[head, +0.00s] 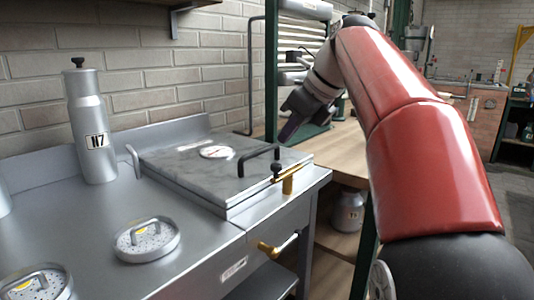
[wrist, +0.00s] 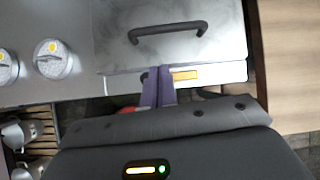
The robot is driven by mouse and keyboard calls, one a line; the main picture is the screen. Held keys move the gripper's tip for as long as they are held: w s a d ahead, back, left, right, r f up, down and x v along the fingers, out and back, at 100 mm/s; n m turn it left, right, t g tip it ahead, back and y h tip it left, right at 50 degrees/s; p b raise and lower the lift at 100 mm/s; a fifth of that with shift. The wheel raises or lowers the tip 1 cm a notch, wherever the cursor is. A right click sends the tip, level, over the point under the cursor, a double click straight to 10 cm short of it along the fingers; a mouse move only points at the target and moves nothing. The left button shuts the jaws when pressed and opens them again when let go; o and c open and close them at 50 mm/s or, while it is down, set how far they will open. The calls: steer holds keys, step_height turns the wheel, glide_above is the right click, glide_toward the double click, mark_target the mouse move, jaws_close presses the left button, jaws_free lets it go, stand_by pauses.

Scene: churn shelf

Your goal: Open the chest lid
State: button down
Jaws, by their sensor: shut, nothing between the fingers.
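The grey metal chest lid (head: 190,172) lies flat and closed on the steel counter, with a round dial (head: 216,152) on top. Its black bar handle (head: 258,160) stands near the front right edge; in the wrist view the handle (wrist: 167,29) shows above the fingertips. A brass latch (head: 289,184) with a black knob sits at the lid's front edge; brass also shows in the wrist view (wrist: 187,75) right of the fingers.
A tall metal can (head: 92,135) stands left of the chest. Round perforated lids (head: 147,240) lie on the counter in front. A brass tap-like handle (head: 278,245) juts from the counter front. A wooden bench (head: 340,148) and green post are to the right.

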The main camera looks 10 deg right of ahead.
steer(key=m+b, duration=0.1)
steer(key=b, duration=0.2)
glide_toward(257, 168)
steer(key=x, duration=0.5)
steer(key=shift+s, duration=0.15)
